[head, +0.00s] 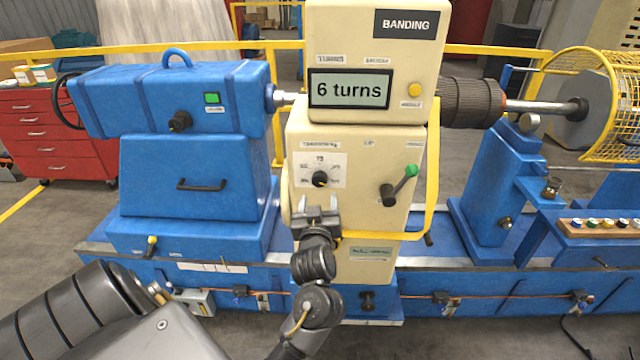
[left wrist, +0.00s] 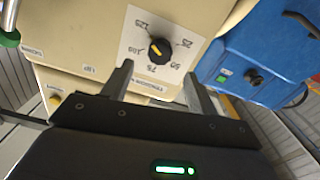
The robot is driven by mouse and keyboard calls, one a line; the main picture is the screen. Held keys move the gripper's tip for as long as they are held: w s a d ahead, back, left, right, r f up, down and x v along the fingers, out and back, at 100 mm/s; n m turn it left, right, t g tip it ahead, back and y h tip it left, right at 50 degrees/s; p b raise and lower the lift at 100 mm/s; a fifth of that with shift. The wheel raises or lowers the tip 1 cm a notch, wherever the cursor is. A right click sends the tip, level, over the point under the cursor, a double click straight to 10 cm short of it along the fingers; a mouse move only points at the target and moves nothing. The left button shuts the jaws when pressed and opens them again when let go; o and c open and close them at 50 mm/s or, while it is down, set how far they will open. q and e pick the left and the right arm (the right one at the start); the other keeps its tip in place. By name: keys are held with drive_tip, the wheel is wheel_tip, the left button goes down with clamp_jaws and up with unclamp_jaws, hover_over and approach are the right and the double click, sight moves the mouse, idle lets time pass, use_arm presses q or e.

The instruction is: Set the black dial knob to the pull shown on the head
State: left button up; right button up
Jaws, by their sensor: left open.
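The black dial knob (head: 320,179) is on a white scale plate on the front of the cream head (head: 373,60). In the left wrist view the knob (left wrist: 159,51) shows a yellow mark, and numbers from 25 to 125 ring it. The mark seems to point toward 125. The head's screen (head: 349,89) reads "6 turns" under a "BANDING" sign; I see no pull value on it. My left gripper (head: 317,204) is open and empty just below the knob, apart from it. In the left wrist view its fingers (left wrist: 157,85) point toward the dial plate. My right gripper is out of view.
A green-tipped lever (head: 403,184) sticks out right of the knob. A yellow button (head: 414,90) is beside the screen. A blue motor housing (head: 170,100) stands left, and a yellow cage (head: 608,100) far right. A yellow strap (head: 431,160) runs down the head's right side.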

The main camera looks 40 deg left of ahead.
sight(320, 183)
use_arm(q)
drive_tip(key=p+x, duration=0.1)
drive_tip(key=x, duration=0.5)
drive_tip(key=shift+p, duration=0.3)
drive_tip(key=shift+w+a, duration=0.4)
drive_tip(key=shift+w, duration=0.1)
drive_tip(key=shift+c, duration=0.5)
drive_tip(key=c, duration=0.9)
